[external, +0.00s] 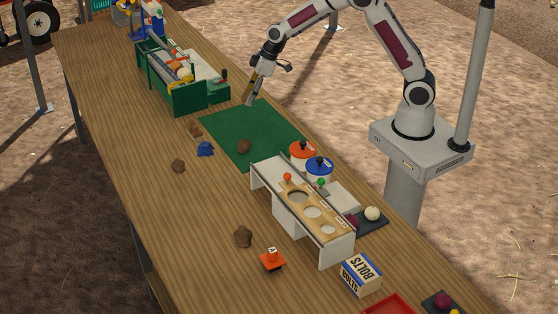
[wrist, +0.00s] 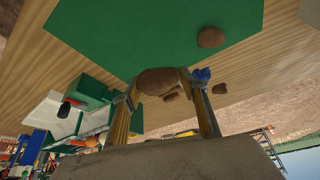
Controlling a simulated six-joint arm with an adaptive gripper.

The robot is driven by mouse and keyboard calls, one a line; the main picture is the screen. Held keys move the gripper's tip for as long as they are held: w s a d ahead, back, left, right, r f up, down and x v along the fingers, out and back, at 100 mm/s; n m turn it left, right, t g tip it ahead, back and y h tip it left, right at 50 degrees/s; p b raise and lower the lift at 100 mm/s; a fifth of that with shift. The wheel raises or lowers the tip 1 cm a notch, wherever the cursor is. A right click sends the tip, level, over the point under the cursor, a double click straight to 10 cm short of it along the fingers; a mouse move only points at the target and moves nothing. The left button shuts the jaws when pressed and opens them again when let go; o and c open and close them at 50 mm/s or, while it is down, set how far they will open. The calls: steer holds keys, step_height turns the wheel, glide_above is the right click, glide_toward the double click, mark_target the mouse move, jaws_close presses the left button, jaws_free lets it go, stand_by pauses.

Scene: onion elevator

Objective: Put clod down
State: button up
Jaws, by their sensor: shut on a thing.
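My gripper (external: 249,102) is above the far edge of the green mat (external: 272,128), near the green machine (external: 187,97). In the wrist view, my gripper (wrist: 160,84) is shut on a brown clod (wrist: 157,80), with a finger on each side. The held clod is hard to make out in the external view. Another clod (external: 244,146) lies on the mat, and it shows in the wrist view (wrist: 211,38). More clods lie on the bare wood: one (external: 178,166) left of the mat and one (external: 243,236) nearer the front.
A blue lump (external: 205,149) and a brown piece (external: 194,130) lie beside the mat's left edge. A white stand with a holed wooden board (external: 312,213) and red and blue lidded pots (external: 302,150) stand at the mat's near side. Much of the mat is clear.

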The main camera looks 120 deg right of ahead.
steer(key=s+a+f+n+y, duration=0.1)
steer(key=s+a+n+y, duration=0.1)
steer(key=s+n, duration=0.3)
steer(key=shift+s+a+f+n+y, duration=0.3)
steer(key=shift+s+a+n, duration=0.1)
steer(key=shift+s, duration=0.6)
steer(key=shift+f, duration=0.1)
glide_above(268, 128)
steer(key=s, duration=0.1)
steer(key=shift+s+d+f, duration=0.1)
steer(key=shift+d+f, duration=0.05)
steer(key=shift+f, duration=1.35)
steer(key=shift+s+d+f, duration=0.1)
steer(key=shift+f, duration=1.4)
steer(key=shift+f, duration=1.9)
steer(key=shift+f, duration=0.1)
